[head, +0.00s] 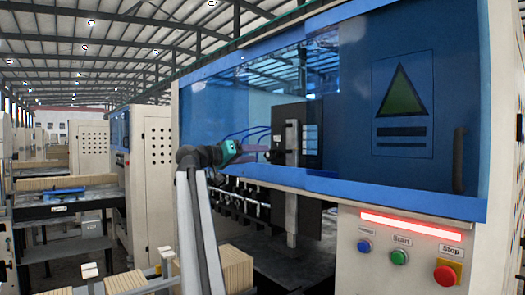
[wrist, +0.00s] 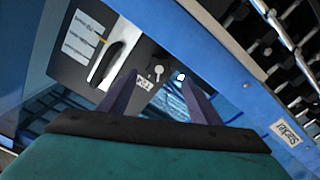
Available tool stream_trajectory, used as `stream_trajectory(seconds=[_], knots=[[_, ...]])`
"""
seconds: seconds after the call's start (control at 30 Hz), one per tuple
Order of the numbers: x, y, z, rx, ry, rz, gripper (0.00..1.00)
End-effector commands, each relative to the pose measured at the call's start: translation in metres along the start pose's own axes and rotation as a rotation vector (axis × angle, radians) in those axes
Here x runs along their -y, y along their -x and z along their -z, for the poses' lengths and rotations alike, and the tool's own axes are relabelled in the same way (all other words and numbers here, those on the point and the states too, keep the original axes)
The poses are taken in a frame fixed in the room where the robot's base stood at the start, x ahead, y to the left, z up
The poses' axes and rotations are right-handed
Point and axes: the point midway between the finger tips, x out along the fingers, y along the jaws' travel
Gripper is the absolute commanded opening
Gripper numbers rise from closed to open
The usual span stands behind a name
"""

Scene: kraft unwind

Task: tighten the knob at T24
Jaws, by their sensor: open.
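My gripper (wrist: 160,92) is open in the wrist view, its two dark fingers apart with nothing between them. Beyond the fingertips is a dark panel (wrist: 138,58) with a small light round fitting on a stem (wrist: 158,72), possibly a knob or key. A bright white spot (wrist: 181,76) shows near the right finger. In the head view my gripper (head: 240,148) is in front of the machine, left of a dark box (head: 291,140).
A blue machine cover (head: 390,100) and blue rail (head: 380,195) bound the opening. Start (head: 399,257) and red Stop (head: 446,275) buttons are at lower right. The wrist view shows a black handle (wrist: 112,62) and a row of black fittings (wrist: 290,60). Stacked boards (head: 238,268) stand below.

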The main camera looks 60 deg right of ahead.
Motion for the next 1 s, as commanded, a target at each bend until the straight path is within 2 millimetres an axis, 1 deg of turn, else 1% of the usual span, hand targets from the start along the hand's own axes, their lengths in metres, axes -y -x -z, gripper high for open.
stream_trajectory(seconds=[0.03, 0.2, 0.4, 0.53, 0.8, 0.97, 1.0], knots=[[-0.001, -0.008, 0.003, 0.001, 0.001, 0.000, 0.57], [-0.001, -0.029, 0.002, 0.001, 0.002, -0.001, 0.57], [-0.001, -0.044, 0.001, 0.000, 0.000, 0.000, 0.57], [0.000, -0.048, 0.000, 0.000, 0.000, 0.000, 0.57], [0.001, -0.048, 0.000, -0.001, 0.000, 0.001, 0.57], [0.001, -0.047, 0.000, -0.001, 0.000, 0.001, 0.30], [0.001, -0.047, 0.000, -0.001, 0.000, 0.002, 0.23]])
